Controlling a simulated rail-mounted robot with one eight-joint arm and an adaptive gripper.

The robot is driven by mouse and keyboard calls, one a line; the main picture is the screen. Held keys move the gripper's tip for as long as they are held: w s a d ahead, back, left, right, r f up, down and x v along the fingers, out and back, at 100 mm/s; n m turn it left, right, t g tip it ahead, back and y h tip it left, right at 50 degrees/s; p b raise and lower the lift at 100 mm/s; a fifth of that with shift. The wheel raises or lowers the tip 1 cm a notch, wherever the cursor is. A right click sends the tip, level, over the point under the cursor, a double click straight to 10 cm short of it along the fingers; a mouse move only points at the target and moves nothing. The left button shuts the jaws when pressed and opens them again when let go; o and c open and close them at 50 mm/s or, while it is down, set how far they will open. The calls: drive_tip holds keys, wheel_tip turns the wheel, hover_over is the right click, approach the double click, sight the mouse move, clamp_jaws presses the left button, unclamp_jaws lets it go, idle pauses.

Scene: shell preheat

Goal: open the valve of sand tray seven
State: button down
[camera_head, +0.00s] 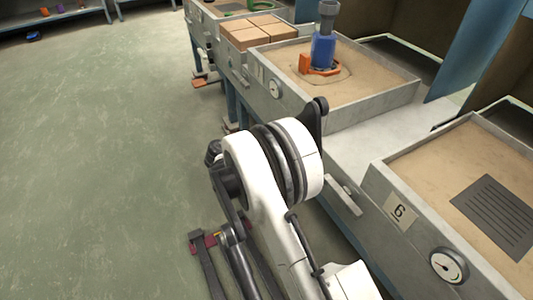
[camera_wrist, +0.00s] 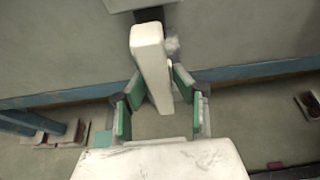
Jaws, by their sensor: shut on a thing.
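In the wrist view, a pale bar-shaped valve handle (camera_wrist: 150,55) hangs from a dark pivot and reaches down between the green-padded fingers of my gripper (camera_wrist: 161,87). The gripper is shut on this handle. The frames do not show clearly how far it is turned. In the head view, my white arm hides the gripper and the held handle. The tray behind tray six (camera_head: 400,212), likely sand tray seven (camera_head: 350,112), holds sand and a blue tool on an orange base (camera_head: 322,55). Its number plate is too small to read.
A grey lever (camera_head: 343,194) and a gauge (camera_head: 448,265) are on the front near tray six. Brown boxes (camera_head: 258,32) stand beyond the tray with the blue tool. Red pedals (camera_head: 205,81) sit low beside the bench. The floor (camera_head: 95,170) at left is clear.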

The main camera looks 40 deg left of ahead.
idle(0.4)
drive_tip(key=c, duration=1.6)
unclamp_jaws()
drive_tip(key=shift+o, duration=0.2)
drive_tip(key=v, duration=1.2)
